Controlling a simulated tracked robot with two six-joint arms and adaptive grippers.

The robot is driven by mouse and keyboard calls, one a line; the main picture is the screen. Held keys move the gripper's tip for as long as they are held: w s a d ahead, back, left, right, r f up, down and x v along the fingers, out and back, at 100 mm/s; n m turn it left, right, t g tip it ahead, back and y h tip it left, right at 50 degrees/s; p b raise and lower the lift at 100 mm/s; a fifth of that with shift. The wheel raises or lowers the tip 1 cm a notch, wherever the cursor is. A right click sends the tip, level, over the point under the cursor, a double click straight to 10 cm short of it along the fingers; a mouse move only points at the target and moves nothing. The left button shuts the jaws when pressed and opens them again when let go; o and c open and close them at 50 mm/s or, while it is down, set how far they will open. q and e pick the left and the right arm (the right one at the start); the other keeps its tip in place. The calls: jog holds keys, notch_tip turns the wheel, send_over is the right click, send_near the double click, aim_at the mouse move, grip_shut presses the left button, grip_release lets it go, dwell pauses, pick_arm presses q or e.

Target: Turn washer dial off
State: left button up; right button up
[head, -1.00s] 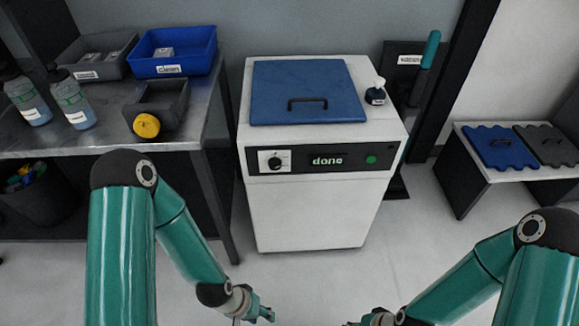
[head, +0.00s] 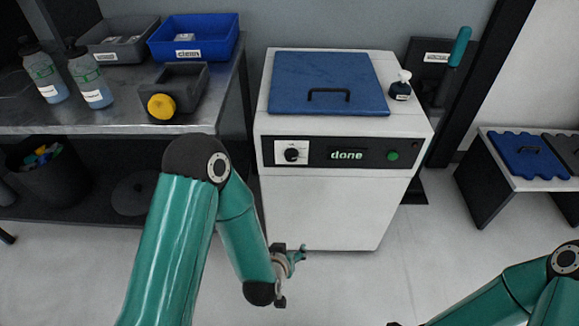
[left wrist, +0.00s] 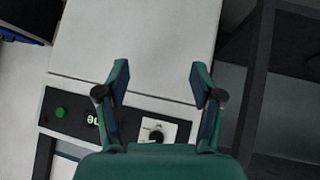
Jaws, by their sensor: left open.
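The white washer (head: 320,205) stands in the middle of the head view. Its dial (head: 291,154) is a dark knob on a white plate at the left of the black front panel. The display (head: 347,155) reads "done", with a green button (head: 392,155) to its right. My left gripper (head: 298,257) is open and empty, low in front of the washer and below the dial. In the left wrist view its fingers (left wrist: 160,80) are spread apart, and the dial (left wrist: 156,136) shows between their lower parts.
A blue lid (head: 325,85) and a small bottle (head: 400,88) are on the washer top. A metal bench (head: 120,120) with bins and bottles stands left. The floor before the washer is clear.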

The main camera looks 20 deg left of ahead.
pick_arm(q)
jog(key=w+r+t+y+b, duration=0.2)
jog(key=w+r+t+y, duration=0.15)
jog(key=r, duration=0.25)
jog(key=t+y+b, duration=0.1)
jog(key=t+y, duration=0.1)
jog(key=t, duration=0.3)
send_near(291, 158)
jog(key=x, duration=0.9)
jog(key=shift+w+b, duration=0.2)
jog(key=shift+b, duration=0.15)
pick_arm(e)
notch_tip(291, 158, down, 5)
